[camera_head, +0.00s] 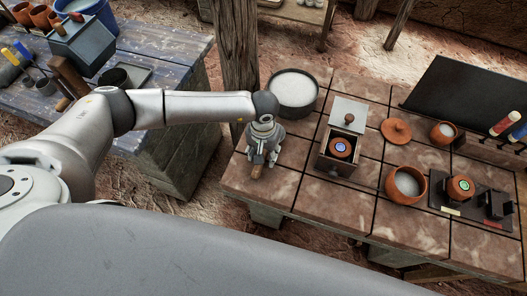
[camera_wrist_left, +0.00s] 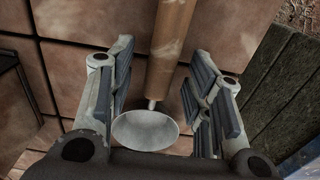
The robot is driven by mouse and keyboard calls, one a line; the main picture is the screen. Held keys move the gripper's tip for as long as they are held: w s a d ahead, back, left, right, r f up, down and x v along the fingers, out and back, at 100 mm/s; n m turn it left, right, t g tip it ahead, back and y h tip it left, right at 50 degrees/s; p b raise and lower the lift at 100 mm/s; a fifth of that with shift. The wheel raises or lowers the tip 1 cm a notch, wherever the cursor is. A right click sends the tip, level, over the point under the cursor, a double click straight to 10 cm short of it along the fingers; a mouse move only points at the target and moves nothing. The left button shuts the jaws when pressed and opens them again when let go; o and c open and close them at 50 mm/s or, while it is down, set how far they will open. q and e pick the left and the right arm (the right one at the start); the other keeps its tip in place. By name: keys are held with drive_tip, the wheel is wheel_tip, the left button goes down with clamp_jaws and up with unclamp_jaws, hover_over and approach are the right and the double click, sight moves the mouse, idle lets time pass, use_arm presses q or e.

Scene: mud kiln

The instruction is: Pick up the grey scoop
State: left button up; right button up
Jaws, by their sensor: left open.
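The grey scoop lies on the tiled table (camera_head: 232,181) near its left edge. In the left wrist view its round grey bowl (camera_wrist_left: 146,130) and brown wooden handle (camera_wrist_left: 171,45) show between the fingers. In the head view only part of the wooden handle (camera_head: 257,171) shows below the gripper; the bowl is hidden. My left gripper (camera_head: 261,157) points down over the scoop. It also shows in the left wrist view (camera_wrist_left: 160,95), open, with a finger on each side of the handle and visible gaps. My right gripper is not in view.
A dark pot of white material (camera_head: 294,92) stands just behind my left gripper. A wooden box (camera_head: 341,143) stands to the right, then a clay bowl (camera_head: 406,184) and a dark tray (camera_head: 470,212). A wooden post (camera_head: 236,45) rises behind the table's left end.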

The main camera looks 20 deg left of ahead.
use_arm(q)
drive_tip(key=shift+f, duration=0.35)
drive_tip(key=shift+c, duration=0.3)
drive_tip(key=c, duration=1)
clamp_jaws()
drive_tip(key=shift+r, duration=0.15)
